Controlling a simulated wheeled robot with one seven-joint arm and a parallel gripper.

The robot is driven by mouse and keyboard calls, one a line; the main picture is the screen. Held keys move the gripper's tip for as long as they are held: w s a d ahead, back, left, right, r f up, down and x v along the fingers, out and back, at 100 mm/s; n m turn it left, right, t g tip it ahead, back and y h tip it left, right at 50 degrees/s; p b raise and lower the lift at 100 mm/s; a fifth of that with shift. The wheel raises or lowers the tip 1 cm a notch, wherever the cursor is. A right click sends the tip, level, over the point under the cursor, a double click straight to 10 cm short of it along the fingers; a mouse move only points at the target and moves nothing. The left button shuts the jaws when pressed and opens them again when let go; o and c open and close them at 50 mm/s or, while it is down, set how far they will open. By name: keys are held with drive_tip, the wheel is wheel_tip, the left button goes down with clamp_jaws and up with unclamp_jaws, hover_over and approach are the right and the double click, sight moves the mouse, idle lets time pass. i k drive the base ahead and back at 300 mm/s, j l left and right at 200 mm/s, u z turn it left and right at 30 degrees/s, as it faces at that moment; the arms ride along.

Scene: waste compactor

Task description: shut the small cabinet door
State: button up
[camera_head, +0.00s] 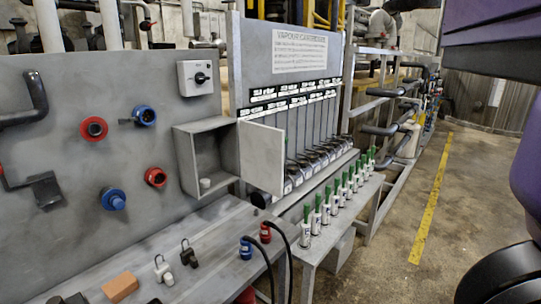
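The small grey cabinet (183,160) is mounted on the grey panel, left of the vapour cartridge rack. Its door (262,157) stands open, swung out to the right from the cabinet's right side. The front of the cabinet is uncovered and its inside shows. A small white knob-like piece (205,184) is at the bottom of the opening. My gripper is not in view. Purple and black parts at the right edge look like my own body or arm, well apart from the door.
Below the cabinet, a grey bench (205,265) holds padlocks (163,270), an orange block (120,287) and blue and red plugs with black cables. Green-topped bottles (325,212) line a lower shelf right of the door. Open floor with a yellow line (432,205) lies to the right.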

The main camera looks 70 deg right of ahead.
sight(263, 163)
drive_tip(key=k+l, duration=0.1)
drive_tip(key=l, duration=0.45)
drive_tip(key=l+u, duration=0.1)
drive_tip(key=l, duration=0.45)
drive_tip(key=k+l, duration=0.2)
drive_tip(key=l, duration=0.35)
drive_tip(key=k+l+u, duration=0.1)
drive_tip(key=l, duration=0.45)
drive_tip(key=k+l, duration=0.1)
drive_tip(key=l, duration=0.45)
drive_tip(key=k+l+u, duration=0.1)
drive_tip(key=l, duration=0.4)
drive_tip(key=k+l, duration=0.2)
drive_tip(key=l, duration=0.35)
drive_tip(key=k+l+u, duration=0.1)
drive_tip(key=l, duration=0.45)
